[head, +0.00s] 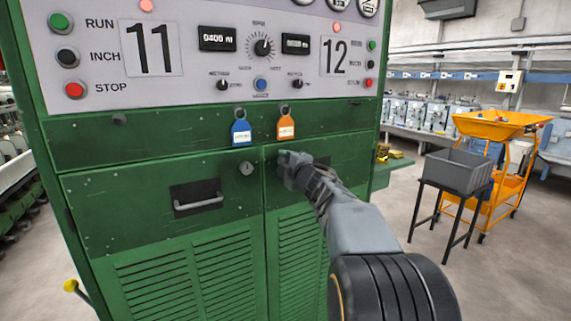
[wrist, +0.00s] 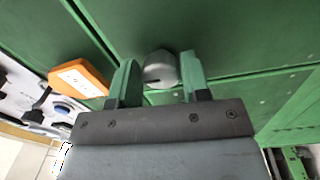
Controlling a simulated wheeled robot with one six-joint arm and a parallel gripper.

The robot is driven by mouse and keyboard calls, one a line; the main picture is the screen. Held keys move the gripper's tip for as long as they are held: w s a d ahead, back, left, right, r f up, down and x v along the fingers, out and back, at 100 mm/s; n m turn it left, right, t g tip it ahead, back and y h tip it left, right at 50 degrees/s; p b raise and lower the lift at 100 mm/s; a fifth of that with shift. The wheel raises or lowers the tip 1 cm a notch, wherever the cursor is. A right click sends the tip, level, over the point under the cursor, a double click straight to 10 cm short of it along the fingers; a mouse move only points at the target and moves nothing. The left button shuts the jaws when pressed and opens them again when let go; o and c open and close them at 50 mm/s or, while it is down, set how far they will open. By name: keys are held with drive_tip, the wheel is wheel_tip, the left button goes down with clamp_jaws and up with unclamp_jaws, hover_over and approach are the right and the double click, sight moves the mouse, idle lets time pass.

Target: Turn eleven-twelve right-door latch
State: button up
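The green cabinet (head: 160,165) stands ahead under a panel marked 11 and 12, with two doors meeting at a vertical seam. The left-door latch (head: 246,168) is a round grey knob with an upright slot. My gripper (head: 289,163) is at the upper left of the right door and hides that door's latch in the head view. In the wrist view the right-door latch (wrist: 160,70), a round grey slotted knob, sits between the two green-tipped fingers of my gripper (wrist: 160,80).
A blue tag (head: 241,132) and an orange tag (head: 286,128) hang from keys above the doors. The orange tag also shows in the wrist view (wrist: 80,78). A grey bin (head: 458,170) on a stand and an orange cart (head: 500,125) stand right, with open floor before them.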

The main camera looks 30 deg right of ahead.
drive_tip(key=o, duration=0.3)
drive_tip(key=s, duration=1.3)
drive_tip(key=shift+s+d+f, duration=0.15)
drive_tip(key=shift+s+f, duration=0.2)
drive_tip(key=shift+s, duration=0.05)
